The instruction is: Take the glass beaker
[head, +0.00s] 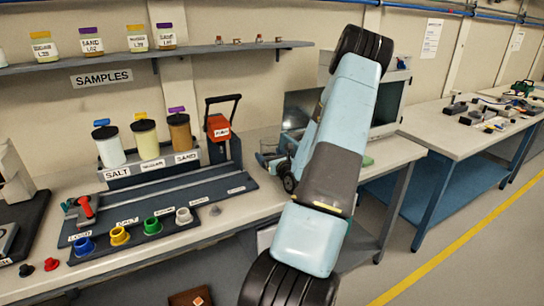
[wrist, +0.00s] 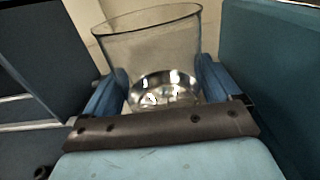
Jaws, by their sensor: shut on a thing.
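The clear glass beaker (wrist: 150,50) stands between the two blue fingers of my gripper (wrist: 158,90) in the wrist view. The fingers touch its sides, and my gripper is shut on it. The beaker's rim is at the top of that view and its shiny base shows near the palm. In the head view my gripper (head: 272,158) is at the bench behind my arm, mostly hidden by it. The beaker is hard to make out there.
A blue-grey rack board (head: 240,205) with jars labelled SALT and SAND stands left of my arm. Coloured cups sit at its front. A shelf (head: 200,53) with sample jars runs above. A monitor (head: 388,105) stands behind my arm. A second bench (head: 450,135) is at the right.

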